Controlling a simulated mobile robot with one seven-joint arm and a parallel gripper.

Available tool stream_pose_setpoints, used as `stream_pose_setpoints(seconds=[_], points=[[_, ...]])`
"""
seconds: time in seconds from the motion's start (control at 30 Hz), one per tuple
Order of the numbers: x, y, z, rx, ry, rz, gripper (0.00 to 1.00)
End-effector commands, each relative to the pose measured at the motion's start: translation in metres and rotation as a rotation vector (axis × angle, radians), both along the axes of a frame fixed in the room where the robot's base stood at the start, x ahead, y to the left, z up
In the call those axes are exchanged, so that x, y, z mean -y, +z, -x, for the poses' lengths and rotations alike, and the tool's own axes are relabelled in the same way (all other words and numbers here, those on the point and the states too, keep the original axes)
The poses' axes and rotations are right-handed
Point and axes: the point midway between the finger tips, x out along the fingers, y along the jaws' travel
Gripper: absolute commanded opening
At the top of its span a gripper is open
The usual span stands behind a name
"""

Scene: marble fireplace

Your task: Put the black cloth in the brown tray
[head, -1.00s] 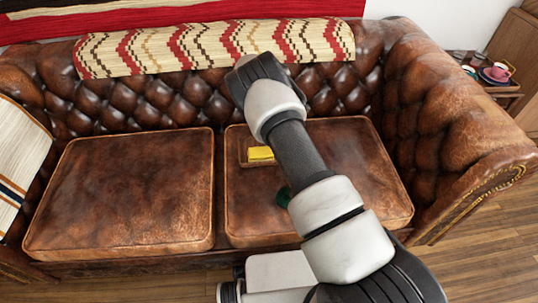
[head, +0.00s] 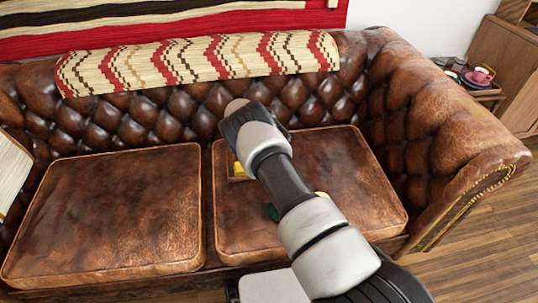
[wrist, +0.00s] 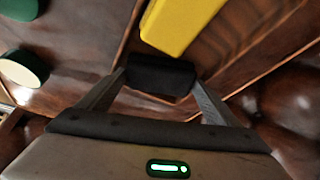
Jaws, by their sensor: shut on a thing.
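In the wrist view, my gripper (wrist: 160,82) is shut on a dark, folded piece, the black cloth (wrist: 160,73), which sits between the two fingers. A yellow block (wrist: 182,20) lies just beyond it. In the head view, the brown tray (head: 235,179) rests on the right seat cushion, partly hidden by my arm, with the yellow block (head: 239,169) in it. The fingers and cloth are hidden behind my arm there. In the wrist view the cloth is close to the yellow block; I cannot tell whether it touches the tray.
The brown leather sofa has a tufted backrest (head: 130,115) behind the cushions. The left cushion (head: 110,215) is bare. A green object (head: 272,212) lies on the right cushion beside my arm; green and white items (wrist: 22,78) show at the wrist view's left. A side table holds a pink cup (head: 481,74).

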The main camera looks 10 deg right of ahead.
Motion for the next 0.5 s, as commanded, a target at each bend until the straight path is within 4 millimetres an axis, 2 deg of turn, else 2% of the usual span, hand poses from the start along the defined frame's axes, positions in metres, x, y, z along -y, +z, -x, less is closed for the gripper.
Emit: stream_pose_setpoints(seconds=[0.07,0.1,0.17,0.37,0.5], points=[[0.0,-0.002,0.0,0.0,0.0,0.0,0.52],[0.0,-0.001,0.0,0.001,0.0,0.001,0.9],[0.0,-0.001,0.0,0.001,0.0,0.001,1.0],[0.0,0.001,-0.001,0.002,0.001,0.0,1.0],[-0.005,0.015,0.0,0.003,0.002,0.001,1.0]])
